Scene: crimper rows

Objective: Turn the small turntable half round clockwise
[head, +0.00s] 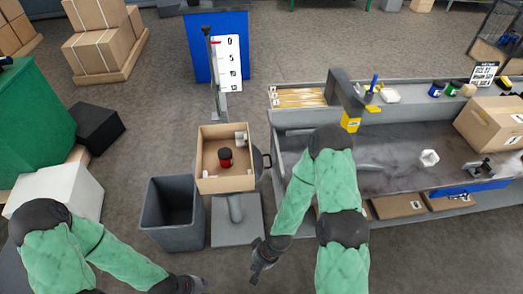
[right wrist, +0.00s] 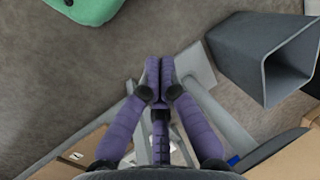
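The small turntable shows as a dark round rim (head: 263,160) on a grey post, mostly hidden under an open cardboard box (head: 208,184). In the box lie a red and black cylinder (head: 225,157) and a small whitish part (head: 241,138). My right gripper (head: 257,272) hangs low in front of the post's base, to the right of it and apart from the turntable. In the right wrist view its purple fingers (right wrist: 159,66) meet with nothing between them. My left gripper (head: 196,288) is low at the bottom edge, and its fingers are too small to read.
A grey bin (head: 162,244) stands left of the post and its base plate (head: 248,228). A number board (head: 229,64) stands behind. A grey workbench (head: 390,148) with a carton (head: 490,126) fills the right side. Bare floor lies in front, between my grippers.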

